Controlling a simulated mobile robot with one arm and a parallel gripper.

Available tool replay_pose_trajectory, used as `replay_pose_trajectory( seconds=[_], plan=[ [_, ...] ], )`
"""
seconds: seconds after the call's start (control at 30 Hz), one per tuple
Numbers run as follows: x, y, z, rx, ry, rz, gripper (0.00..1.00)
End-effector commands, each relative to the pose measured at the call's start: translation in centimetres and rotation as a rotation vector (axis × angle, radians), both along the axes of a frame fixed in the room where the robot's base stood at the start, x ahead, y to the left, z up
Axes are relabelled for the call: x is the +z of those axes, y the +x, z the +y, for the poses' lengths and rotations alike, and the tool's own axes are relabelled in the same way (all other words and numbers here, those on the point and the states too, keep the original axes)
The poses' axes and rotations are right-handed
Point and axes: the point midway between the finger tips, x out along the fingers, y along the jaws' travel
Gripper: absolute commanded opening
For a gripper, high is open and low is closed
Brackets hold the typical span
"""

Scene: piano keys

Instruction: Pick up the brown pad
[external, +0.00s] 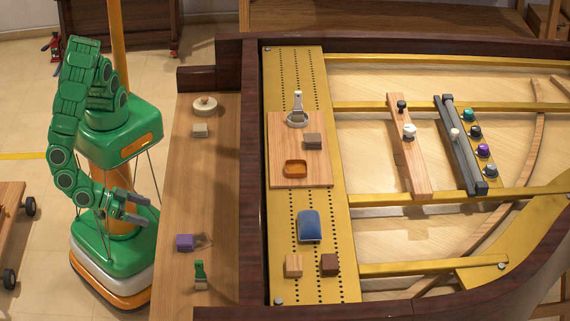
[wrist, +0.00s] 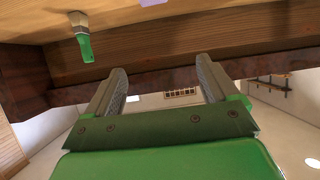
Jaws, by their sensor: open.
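A small flat brown block (external: 313,141), which looks like the brown pad, lies on a wooden board (external: 280,150) on the gold plate of the piano frame. A darker brown cube (external: 329,264) sits at the near end of that plate, so I cannot be sure which one is the pad. My gripper (external: 146,209) is open and empty, left of the wooden ledge and well away from both. In the wrist view my open gripper (wrist: 162,84) faces the ledge's dark wooden side; neither brown block shows there.
The board also holds a grey ring-shaped part (external: 298,118) and an orange tray (external: 296,169). A blue pad (external: 310,226) and a light wood cube (external: 293,265) lie nearer. The ledge (external: 190,270) carries a purple block (external: 184,242) and a green-handled brush (external: 200,272). A raised dark rim (external: 252,180) separates ledge and plate.

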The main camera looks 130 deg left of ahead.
Motion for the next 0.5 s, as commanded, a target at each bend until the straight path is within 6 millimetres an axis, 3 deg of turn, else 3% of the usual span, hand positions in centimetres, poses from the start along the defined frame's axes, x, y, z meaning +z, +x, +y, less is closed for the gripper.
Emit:
replay_pose_trajectory(
  seconds=[0.5],
  plan=[
    [12.1, 0.0, -0.1, -0.001, -0.006, -0.002, 0.87]
  ],
)
